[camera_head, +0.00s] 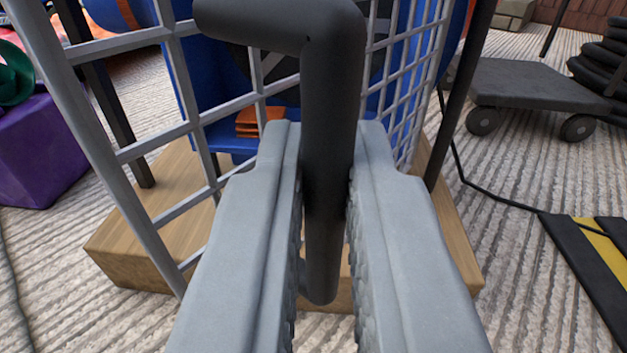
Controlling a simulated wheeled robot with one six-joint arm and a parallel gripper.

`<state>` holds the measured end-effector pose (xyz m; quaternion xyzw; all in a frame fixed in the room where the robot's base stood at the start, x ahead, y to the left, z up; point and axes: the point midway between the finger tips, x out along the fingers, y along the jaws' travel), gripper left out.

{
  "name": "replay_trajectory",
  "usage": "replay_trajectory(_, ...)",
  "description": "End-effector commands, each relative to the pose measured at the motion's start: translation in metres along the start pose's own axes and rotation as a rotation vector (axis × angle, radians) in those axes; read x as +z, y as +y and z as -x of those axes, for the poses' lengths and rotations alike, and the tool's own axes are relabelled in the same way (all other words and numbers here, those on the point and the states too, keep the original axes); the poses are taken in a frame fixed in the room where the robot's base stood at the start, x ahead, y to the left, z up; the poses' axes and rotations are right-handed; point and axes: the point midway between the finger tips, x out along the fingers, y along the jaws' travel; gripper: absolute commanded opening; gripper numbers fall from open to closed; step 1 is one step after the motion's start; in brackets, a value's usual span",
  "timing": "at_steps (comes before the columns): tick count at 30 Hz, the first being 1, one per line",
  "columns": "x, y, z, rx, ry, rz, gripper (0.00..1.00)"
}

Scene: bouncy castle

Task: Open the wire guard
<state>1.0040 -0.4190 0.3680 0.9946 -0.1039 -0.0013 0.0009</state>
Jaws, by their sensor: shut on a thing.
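The wire guard (187,127) is a light grey metal grid on the left and behind my gripper. It stands at an angle in front of a blue machine (225,80). A thick black bar handle (333,95) bends down in front of the grid, in the middle of the view. My gripper (325,165) is shut on the handle's upright part, with one grey finger on each side. The handle's lower end shows between the fingers. The fingers hide part of the grid and the base behind them.
A wooden base (135,245) lies under the machine. A purple box (40,150) stands at the left. At the right are a dark wheeled dolly (535,85), a black cable (490,190) and a black and yellow strip (595,245). Ribbed floor lies open between them.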

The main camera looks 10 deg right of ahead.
Motion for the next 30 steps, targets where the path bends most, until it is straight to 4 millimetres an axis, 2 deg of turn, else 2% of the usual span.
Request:
replay_trajectory(3,-0.0039,0.0057,-0.0008,0.004,0.006,0.000,0.00)
replay_trajectory(14,-0.0050,0.0057,-0.0012,0.003,0.008,0.001,0.00)
replay_trajectory(15,-0.0051,0.0056,-0.0013,0.003,0.008,0.001,0.12)
replay_trajectory(18,-0.0044,0.0051,-0.0009,0.002,0.007,0.001,0.32)
replay_trajectory(26,-0.0025,0.0036,0.0002,0.000,0.004,0.000,0.32)
replay_trajectory(30,-0.0021,0.0040,0.0072,0.001,0.003,0.000,0.32)
